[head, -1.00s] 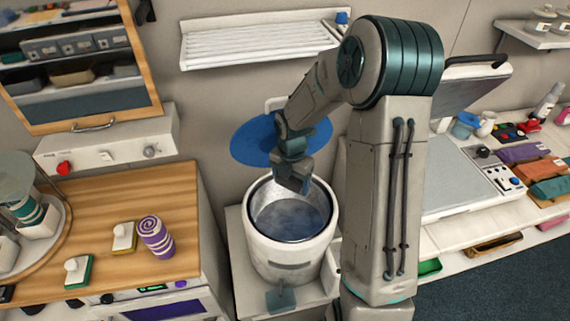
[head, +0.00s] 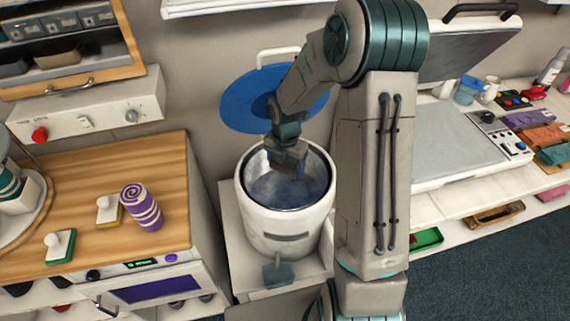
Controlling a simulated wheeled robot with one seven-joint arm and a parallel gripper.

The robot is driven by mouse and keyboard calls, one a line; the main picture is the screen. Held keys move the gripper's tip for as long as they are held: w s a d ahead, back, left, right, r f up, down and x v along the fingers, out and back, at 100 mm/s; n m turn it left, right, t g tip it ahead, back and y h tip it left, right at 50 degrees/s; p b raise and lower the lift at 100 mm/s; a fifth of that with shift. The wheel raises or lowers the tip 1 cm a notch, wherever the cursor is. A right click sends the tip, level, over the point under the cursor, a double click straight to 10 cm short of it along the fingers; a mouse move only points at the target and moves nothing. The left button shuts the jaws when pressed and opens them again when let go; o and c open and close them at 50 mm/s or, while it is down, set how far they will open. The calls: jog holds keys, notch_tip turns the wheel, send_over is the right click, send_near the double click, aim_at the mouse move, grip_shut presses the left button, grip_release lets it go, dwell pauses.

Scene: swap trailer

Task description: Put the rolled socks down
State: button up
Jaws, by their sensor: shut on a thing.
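My gripper (head: 289,163) points down over the mouth of a white round bucket (head: 285,222) with a dark inner liner, at about rim height or just inside it. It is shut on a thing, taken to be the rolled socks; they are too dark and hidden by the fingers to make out. A separate purple-and-white spiral-striped roll (head: 141,207) stands on the wooden counter (head: 85,235) at left, apart from the gripper.
A blue disc (head: 250,100) stands behind the bucket. A white press-like machine (head: 455,145) and a shelf of folded coloured cloths (head: 540,140) are at right. Open floor (head: 480,270) lies at lower right.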

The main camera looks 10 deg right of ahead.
jog(key=shift+f+b, duration=0.75)
jog(key=shift+f, duration=0.55)
jog(key=o, duration=1)
jog(key=shift+o, duration=0.2)
notch_tip(320, 180, up, 7)
jog(key=p, duration=0.6)
jog(key=shift+r+p, duration=0.2)
jog(key=shift+p, duration=0.15)
jog(key=shift+f, duration=0.1)
